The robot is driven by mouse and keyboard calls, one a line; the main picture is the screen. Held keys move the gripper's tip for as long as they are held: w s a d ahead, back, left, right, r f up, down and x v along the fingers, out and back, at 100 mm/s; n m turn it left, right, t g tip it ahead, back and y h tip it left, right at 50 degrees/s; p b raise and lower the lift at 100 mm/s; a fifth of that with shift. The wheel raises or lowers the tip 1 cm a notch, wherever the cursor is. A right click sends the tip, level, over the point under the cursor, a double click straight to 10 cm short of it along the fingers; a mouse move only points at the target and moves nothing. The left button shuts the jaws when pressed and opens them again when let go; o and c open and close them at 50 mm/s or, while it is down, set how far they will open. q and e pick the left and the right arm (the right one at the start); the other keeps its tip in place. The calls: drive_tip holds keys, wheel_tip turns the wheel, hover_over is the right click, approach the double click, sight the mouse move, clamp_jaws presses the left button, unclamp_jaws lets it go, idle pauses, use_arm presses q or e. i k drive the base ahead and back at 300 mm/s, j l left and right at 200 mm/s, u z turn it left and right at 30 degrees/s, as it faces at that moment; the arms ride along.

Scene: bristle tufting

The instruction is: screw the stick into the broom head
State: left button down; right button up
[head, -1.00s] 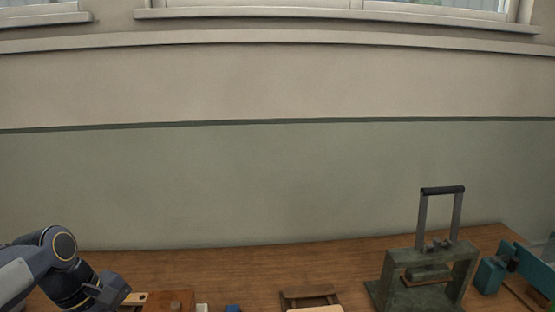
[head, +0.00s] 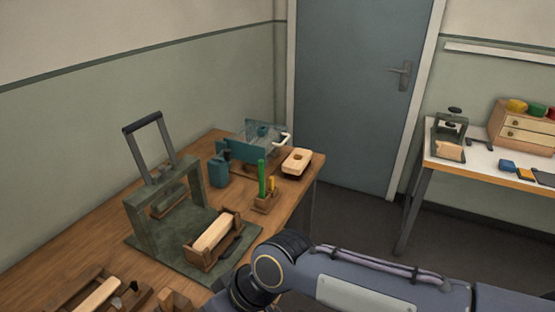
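My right arm comes in from the lower right, and its wrist sits at the bottom edge in front of the table. The fingers of my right gripper are cut off below the picture. My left gripper is out of view. A pale wooden block (head: 214,234) lies in a brown wooden cradle (head: 202,259) on the dark green base of a press. It may be a broom head, but I cannot tell. Another pale block (head: 296,160) with a dark underside lies at the table's far right corner. I see no long stick.
The green press frame (head: 140,222) with its raised lever stands on the wooden table (head: 62,250). A teal machine (head: 218,172) and a small holder (head: 265,203) with a green upright piece stand behind. A white side table (head: 486,158) is across the floor, near a door.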

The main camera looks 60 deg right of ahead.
sight(297, 164)
drive_tip(key=z, duration=2.1)
drive_tip(key=i+l+z, duration=0.25)
drive_tip(key=i, duration=0.35)
drive_tip(key=i+z, duration=0.25)
drive_tip(key=i, duration=0.3)
